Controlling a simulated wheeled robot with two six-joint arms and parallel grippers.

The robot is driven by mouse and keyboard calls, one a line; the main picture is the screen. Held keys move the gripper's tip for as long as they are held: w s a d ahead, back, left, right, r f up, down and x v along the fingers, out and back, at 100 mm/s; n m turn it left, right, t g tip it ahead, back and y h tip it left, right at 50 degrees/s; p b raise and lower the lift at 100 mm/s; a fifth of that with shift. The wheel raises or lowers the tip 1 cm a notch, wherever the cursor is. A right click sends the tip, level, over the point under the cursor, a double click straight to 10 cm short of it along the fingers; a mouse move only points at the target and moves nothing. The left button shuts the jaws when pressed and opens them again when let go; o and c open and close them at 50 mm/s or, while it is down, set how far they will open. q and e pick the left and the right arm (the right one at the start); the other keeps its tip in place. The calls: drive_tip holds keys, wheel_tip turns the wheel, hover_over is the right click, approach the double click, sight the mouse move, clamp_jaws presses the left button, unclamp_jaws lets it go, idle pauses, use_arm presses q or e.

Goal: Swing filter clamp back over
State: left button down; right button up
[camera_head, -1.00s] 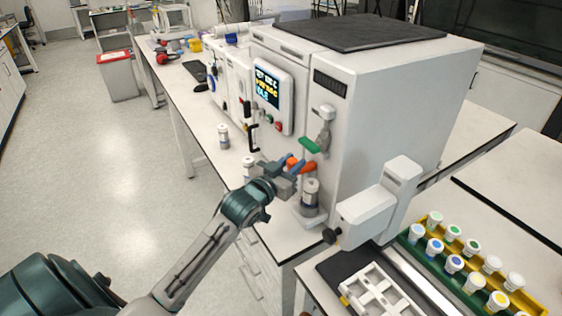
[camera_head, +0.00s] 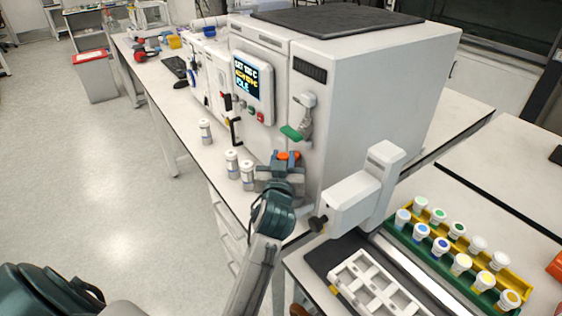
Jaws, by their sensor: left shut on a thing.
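The filter clamp (camera_head: 283,155) shows only as small orange parts low on the front of the big white reactor cabinet (camera_head: 375,95). My left gripper (camera_head: 282,165) is shut on it, reaching up from below. The gripper and wrist hide most of the clamp and the filter body under it, so I cannot tell how far it is swung. My right gripper is not in view.
A green lever (camera_head: 291,132) juts out just above the gripper. White canisters (camera_head: 232,163) stand left of it on the bench. A white box-shaped device (camera_head: 352,200) is close on the right, beside a rack of capped vials (camera_head: 440,246).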

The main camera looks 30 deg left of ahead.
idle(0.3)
use_arm(q)
drive_tip(key=c, duration=1.2)
unclamp_jaws()
drive_tip(key=shift+w, duration=0.1)
drive_tip(key=shift+o, duration=0.2)
drive_tip(key=shift+w+f, duration=0.1)
drive_tip(key=shift+w, duration=0.05)
